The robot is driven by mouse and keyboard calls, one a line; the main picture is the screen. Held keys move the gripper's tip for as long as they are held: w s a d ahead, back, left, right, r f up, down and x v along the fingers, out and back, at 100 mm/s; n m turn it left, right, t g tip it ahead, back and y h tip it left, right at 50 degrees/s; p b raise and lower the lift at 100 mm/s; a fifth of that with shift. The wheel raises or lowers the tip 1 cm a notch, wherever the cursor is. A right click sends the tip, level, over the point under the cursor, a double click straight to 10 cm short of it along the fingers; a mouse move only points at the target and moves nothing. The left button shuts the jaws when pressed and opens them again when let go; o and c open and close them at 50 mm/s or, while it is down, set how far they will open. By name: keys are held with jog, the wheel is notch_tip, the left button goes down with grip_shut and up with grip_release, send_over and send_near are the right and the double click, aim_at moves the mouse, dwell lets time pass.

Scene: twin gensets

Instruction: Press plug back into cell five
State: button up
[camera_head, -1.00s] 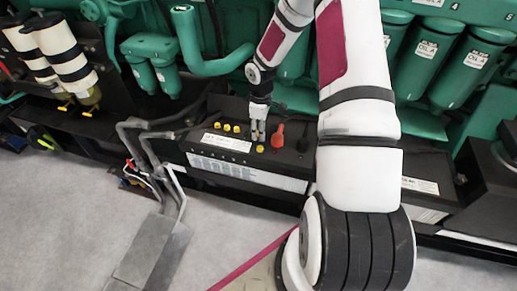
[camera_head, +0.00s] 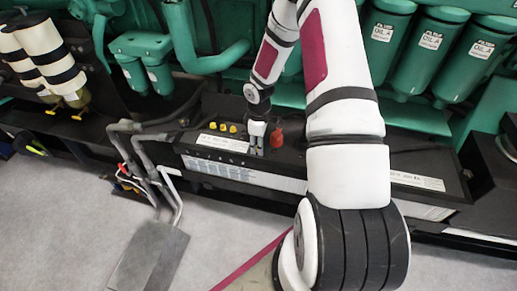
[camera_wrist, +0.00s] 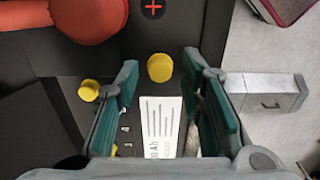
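My gripper (camera_head: 256,138) is low over the black battery (camera_head: 290,186), just left of the red terminal cap (camera_head: 277,136). In the wrist view its two green-padded fingers (camera_wrist: 160,72) are apart. A yellow plug (camera_wrist: 160,67) shows in the gap between the fingertips, with space on both sides. I cannot tell whether it is fully seated. Another yellow plug (camera_wrist: 89,90) is outside the left finger. Several yellow plugs (camera_head: 223,127) sit in a row on the battery top left of my gripper. The fingers hide the nearest plug in the head view.
The red cap (camera_wrist: 80,18) is close at upper left in the wrist view. Cables (camera_head: 140,150) run at the battery's left end. Green engine filters (camera_head: 437,45) stand behind. Grey floor (camera_head: 60,220) lies open in front.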

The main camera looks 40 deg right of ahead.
jog(key=c, duration=0.8)
jog(key=shift+r, duration=0.15)
jog(key=shift+r+p, duration=1)
jog(key=shift+r, duration=0.9)
grip_shut()
